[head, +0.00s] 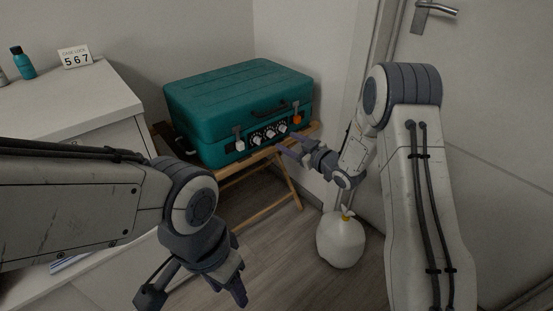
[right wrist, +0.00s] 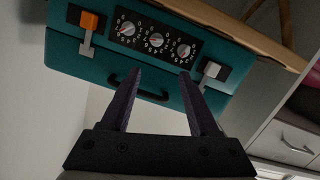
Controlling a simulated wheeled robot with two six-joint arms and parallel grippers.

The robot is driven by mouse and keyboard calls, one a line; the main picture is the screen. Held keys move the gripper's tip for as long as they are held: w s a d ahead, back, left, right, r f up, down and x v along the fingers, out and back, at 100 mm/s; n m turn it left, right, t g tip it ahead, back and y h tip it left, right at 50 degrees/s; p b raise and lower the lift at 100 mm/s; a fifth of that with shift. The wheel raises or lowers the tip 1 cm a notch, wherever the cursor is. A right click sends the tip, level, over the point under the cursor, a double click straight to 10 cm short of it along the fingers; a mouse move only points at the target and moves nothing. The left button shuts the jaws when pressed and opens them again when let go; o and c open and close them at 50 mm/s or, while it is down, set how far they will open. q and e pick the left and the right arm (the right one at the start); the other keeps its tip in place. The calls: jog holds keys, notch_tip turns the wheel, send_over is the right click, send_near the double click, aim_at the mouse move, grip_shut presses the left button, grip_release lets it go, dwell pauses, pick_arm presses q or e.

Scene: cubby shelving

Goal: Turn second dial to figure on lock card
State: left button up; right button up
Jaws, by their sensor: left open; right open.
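The teal case (head: 235,95) lies closed on a wooden stand. Its front has three dials in a row. The second, middle dial (head: 269,133) also shows in the right wrist view (right wrist: 156,40), upside down; its setting is too small to read surely. The lock card (head: 75,57) on the cabinet reads "CASE LOCK 5 6 7". My right gripper (head: 284,145) is open and empty, in front of the case near the dials, apart from them. Its fingers (right wrist: 160,72) point at the dial panel. My left gripper (head: 238,288) is open and empty, low in front, away from the case.
An orange latch (head: 297,119) and a white latch (head: 239,145) flank the dials, with a dark handle (head: 268,111) above. A blue bottle (head: 22,63) stands on the white cabinet (head: 75,105). A tied white bag (head: 341,240) is on the floor below my right arm.

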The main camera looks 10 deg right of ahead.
jog(key=t+y+b, duration=0.1)
jog(key=b, duration=0.1)
send_near(273, 136)
pick_arm(q)
notch_tip(273, 136, down, 6)
jog(key=b, duration=0.2)
pick_arm(e)
jog(key=x, duration=0.8)
jog(key=shift+w, duration=0.2)
pick_arm(q)
jog(key=shift+f, duration=0.1)
pick_arm(e)
grip_shut()
